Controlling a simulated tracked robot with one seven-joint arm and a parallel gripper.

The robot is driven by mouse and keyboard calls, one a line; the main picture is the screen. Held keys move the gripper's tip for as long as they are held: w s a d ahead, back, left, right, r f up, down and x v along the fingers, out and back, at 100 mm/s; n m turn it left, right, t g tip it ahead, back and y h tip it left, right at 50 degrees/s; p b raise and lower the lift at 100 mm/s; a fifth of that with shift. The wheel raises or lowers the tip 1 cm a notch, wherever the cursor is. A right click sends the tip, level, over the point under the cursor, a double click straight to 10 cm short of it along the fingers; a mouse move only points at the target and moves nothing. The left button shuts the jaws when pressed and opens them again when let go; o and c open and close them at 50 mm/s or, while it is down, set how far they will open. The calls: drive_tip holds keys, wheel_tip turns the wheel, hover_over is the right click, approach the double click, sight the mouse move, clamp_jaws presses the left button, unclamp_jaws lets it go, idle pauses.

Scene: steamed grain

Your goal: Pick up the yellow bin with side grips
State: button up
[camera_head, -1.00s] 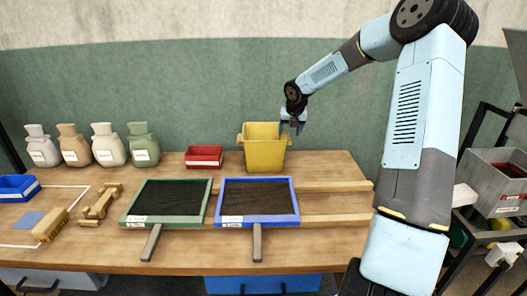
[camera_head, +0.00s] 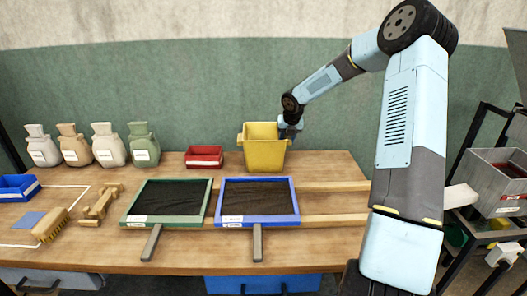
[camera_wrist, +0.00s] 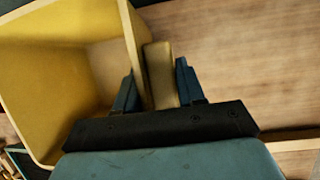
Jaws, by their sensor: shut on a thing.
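The yellow bin (camera_head: 264,152) with side grips stands upright on the wooden table at the back, right of the red tray. My gripper (camera_head: 290,133) is at its right side, at the right grip. In the wrist view the bin (camera_wrist: 60,75) fills the left, its inside empty where it shows. There my gripper (camera_wrist: 158,90) has one finger inside the bin wall and one outside, shut on the right side grip (camera_wrist: 161,75). The bin appears to rest on the table.
A red tray (camera_head: 204,157) sits just left of the bin. A blue-framed tray (camera_head: 296,220) and a green-framed tray (camera_head: 126,222) of dark material lie in front. Several sacks (camera_head: 108,145) stand at the back left. The table right of the bin is mostly clear.

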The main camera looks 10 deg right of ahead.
clamp_jaws()
idle(0.3)
